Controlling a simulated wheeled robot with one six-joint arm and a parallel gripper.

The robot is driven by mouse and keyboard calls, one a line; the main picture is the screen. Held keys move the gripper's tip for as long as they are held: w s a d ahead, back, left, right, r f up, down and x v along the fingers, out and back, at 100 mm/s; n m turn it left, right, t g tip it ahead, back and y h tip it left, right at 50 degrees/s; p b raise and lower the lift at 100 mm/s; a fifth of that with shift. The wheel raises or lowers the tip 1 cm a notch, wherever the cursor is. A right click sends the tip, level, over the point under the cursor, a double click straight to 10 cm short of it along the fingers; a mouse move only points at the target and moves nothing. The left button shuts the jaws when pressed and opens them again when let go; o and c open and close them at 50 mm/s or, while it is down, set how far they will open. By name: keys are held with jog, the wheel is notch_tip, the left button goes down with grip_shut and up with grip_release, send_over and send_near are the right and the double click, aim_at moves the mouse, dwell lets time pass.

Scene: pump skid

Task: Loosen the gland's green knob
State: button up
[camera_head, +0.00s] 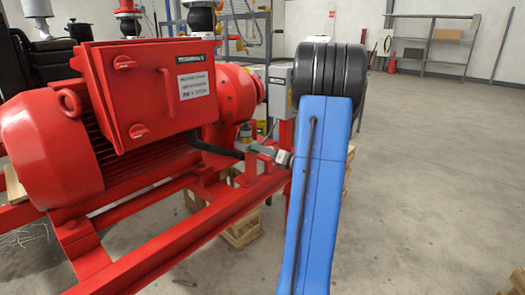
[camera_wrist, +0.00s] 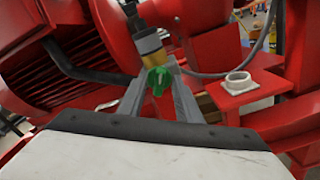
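The green knob (camera_wrist: 156,80) sits at the lower end of a brass gland (camera_wrist: 151,47) in the wrist view. My gripper (camera_wrist: 160,85) has its two grey fingers on either side of the knob, with the knob near the fingertips. The fingers stand apart by about the knob's width. I cannot tell whether they press on it. In the head view my gripper (camera_head: 262,150) reaches left to the gland (camera_head: 244,134) beside the red motor; the green knob cannot be made out there.
A red motor (camera_head: 45,145) with a terminal box (camera_head: 150,95) stands left on a red frame (camera_head: 150,265). A black cable (camera_wrist: 80,72) runs near the gland. A red bracket with a pale round fitting (camera_wrist: 239,82) is right of my gripper. Open floor (camera_head: 430,180) lies right.

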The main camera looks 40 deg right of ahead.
jog(key=shift+w, duration=0.1)
grip_shut()
jog(key=shift+n, duration=0.5)
jog(key=n, duration=2.3)
jog(key=shift+a+f, duration=0.3)
jog(key=shift+a, duration=0.1)
